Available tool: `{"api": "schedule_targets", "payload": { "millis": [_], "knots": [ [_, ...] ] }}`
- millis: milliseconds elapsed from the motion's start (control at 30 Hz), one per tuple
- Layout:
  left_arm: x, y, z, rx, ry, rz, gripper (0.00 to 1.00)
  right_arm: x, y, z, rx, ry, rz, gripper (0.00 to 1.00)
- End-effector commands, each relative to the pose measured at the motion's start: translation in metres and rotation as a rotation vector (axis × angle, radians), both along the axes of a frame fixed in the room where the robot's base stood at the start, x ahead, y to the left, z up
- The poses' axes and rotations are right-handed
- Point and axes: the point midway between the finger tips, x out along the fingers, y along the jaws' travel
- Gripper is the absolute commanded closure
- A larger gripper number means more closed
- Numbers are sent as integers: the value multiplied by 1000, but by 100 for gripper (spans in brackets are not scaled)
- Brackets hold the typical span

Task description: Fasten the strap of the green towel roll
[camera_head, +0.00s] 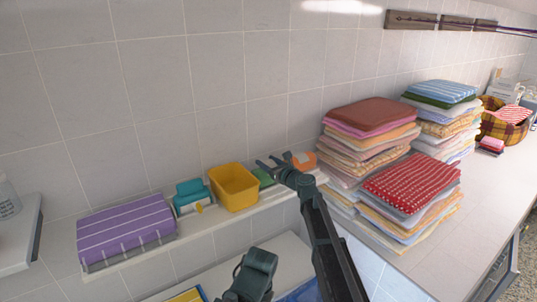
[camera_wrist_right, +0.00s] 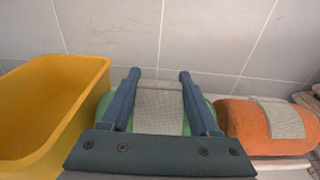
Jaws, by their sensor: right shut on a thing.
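The green towel roll (camera_head: 262,177) lies on the ledge between a yellow bin and an orange roll, mostly hidden by my gripper in the head view. In the right wrist view green shows on both sides of its grey strap (camera_wrist_right: 158,110). My right gripper (camera_head: 272,163) is over the roll. Its two fingers (camera_wrist_right: 158,78) stand on either side of the strap, shut on it by its edges. Whether the strap's end touches the roll cannot be told.
The yellow bin (camera_head: 235,190) is close on the left and the orange roll (camera_head: 303,160), with its own grey strap (camera_wrist_right: 280,119), close on the right. Teal items (camera_head: 191,190) and purple striped towels (camera_head: 125,225) lie further left. Towel stacks (camera_head: 362,140) stand right. The tiled wall is behind.

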Motion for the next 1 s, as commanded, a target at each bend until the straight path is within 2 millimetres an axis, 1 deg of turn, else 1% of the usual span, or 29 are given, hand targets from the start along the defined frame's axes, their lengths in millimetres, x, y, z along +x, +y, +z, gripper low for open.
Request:
{"api": "schedule_targets", "payload": {
  "millis": [33, 300, 900, 933, 1000],
  "knots": [
    [0, 0, 9, 0, 0, 3, 7, 1, 1, 4, -15, 19, 1, 94],
    [0, 0, 23, -1, 0, 14, 7, 3, 3, -4, -72, 98, 2, 94],
    [0, 0, 26, -1, 0, 17, 7, 3, 4, -8, -90, 124, 3, 94],
    [0, 0, 26, -1, 0, 17, 7, 3, 4, -8, -90, 124, 3, 33],
    [0, 0, 26, -1, 0, 17, 7, 3, 4, -8, -90, 124, 3, 20]
  ]
}}
